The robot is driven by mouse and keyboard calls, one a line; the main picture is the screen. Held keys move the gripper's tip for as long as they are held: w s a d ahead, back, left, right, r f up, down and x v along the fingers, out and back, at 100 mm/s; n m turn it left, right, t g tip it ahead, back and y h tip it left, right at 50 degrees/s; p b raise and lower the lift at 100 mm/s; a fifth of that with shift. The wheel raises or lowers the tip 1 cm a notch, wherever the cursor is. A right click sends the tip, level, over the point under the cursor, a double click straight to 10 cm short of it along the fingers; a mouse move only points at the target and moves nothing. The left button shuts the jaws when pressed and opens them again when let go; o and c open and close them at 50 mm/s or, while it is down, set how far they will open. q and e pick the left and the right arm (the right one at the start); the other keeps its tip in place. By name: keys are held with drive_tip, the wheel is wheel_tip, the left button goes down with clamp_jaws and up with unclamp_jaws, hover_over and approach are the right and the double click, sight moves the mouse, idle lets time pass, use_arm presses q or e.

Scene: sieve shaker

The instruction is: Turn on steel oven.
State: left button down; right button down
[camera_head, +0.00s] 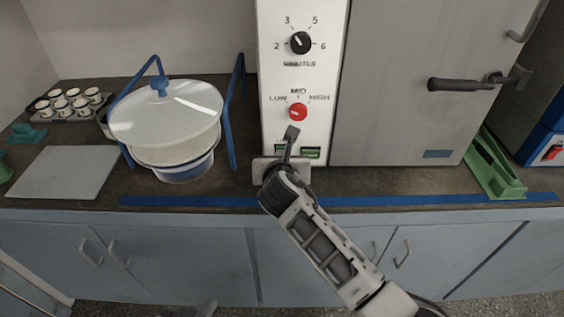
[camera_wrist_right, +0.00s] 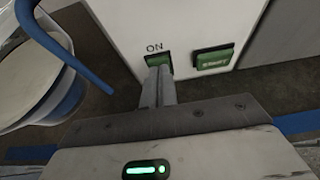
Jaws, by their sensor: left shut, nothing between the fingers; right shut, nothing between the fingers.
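The steel oven (camera_head: 400,80) stands on the counter, door closed. Its white control panel (camera_head: 267,70) has a black minutes knob (camera_head: 300,42), a red knob (camera_head: 298,112) near MID, and two green buttons low down. The ON button (camera_head: 280,149) is partly covered by my right gripper (camera_head: 291,131); the START button (camera_head: 311,153) is to its right. In the right wrist view the shut, empty fingers (camera_wrist_right: 158,75) overlap the lower part of the ON button (camera_wrist_right: 156,59); contact cannot be told.
A white lidded vessel (camera_head: 165,115) in a blue frame (camera_head: 231,120) stands close left of the panel. A grey plate (camera_head: 66,172) and a tray of small cups (camera_head: 70,104) lie further left. A green rack (camera_head: 493,165) is at right. Blue tape (camera_head: 400,200) runs along the counter edge.

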drive_tip(key=shift+s, duration=0.2)
drive_tip(key=shift+w+r, duration=0.1)
drive_tip(key=shift+r+p, duration=0.85)
drive_tip(key=shift+p, duration=0.4)
use_arm(q)
wheel_tip(320, 180, up, 3)
drive_tip(key=shift+s+f, duration=0.1)
drive_tip(key=shift+f, duration=0.1)
drive_tip(key=shift+a, duration=0.1)
use_arm(e)
drive_tip(key=shift+f, duration=0.1)
